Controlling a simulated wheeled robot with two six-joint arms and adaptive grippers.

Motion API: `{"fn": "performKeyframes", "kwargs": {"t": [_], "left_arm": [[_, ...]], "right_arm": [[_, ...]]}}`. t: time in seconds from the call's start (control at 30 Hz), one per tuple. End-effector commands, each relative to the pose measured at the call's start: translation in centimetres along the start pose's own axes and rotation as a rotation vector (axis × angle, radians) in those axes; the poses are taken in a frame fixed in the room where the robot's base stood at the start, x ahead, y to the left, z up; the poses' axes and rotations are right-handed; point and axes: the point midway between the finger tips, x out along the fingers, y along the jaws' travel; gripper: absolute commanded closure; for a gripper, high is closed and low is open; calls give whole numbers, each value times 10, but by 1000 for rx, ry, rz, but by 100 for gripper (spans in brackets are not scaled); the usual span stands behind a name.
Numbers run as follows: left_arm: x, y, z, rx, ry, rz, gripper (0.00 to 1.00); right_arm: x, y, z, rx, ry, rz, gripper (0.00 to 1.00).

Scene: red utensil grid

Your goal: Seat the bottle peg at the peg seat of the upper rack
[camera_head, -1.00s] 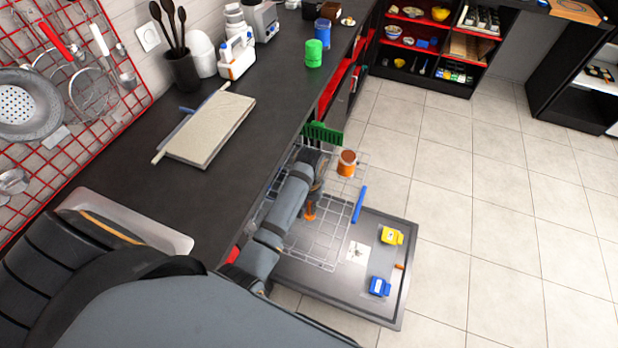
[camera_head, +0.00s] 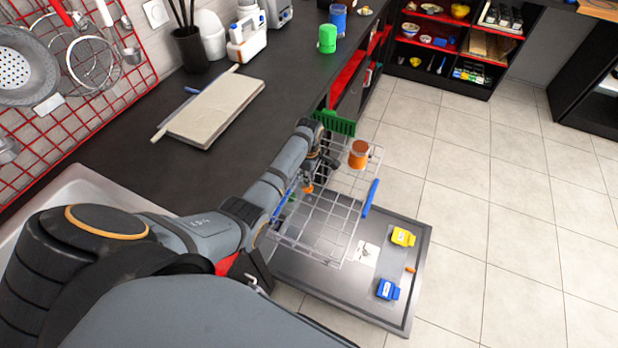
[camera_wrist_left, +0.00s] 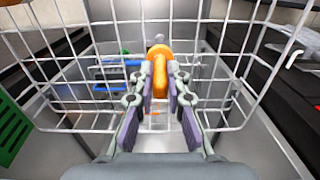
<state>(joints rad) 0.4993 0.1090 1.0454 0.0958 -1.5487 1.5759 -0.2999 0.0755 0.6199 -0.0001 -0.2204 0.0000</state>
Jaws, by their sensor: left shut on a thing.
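An orange piece, taken to be the bottle peg (camera_wrist_left: 158,72), stands between the fingertips of my left gripper (camera_wrist_left: 160,84) in the left wrist view. The fingers are shut on it. In the head view the orange piece (camera_head: 308,188) shows just below my left gripper (camera_head: 314,172), over the left side of the upper rack (camera_head: 345,222). This is a wire basket, and its wires also show in the left wrist view (camera_wrist_left: 232,110). I cannot make out the peg seat. My right gripper is not in view.
A green comb-like piece (camera_head: 336,122) and an orange-brown cup (camera_head: 358,154) are at the rack's far end. A blue bar (camera_head: 370,198) runs along its right side. A yellow box (camera_head: 403,237) and a blue box (camera_head: 388,289) lie on the open door (camera_head: 345,305). The dark counter is left.

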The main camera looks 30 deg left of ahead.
Motion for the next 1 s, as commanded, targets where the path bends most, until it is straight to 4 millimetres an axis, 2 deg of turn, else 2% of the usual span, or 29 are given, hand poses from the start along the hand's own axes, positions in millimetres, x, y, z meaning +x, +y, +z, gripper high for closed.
{"fn": "performKeyframes", "kwargs": {"t": [0.1,0.3,0.6,1.0], "left_arm": [[-5,0,5,0,-1,-1,100],[24,0,4,0,0,-2,100],[47,0,5,1,0,-2,100],[49,0,5,1,0,0,100]], "right_arm": [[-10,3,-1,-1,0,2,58],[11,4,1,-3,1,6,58],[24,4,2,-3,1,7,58],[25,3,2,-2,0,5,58]]}}
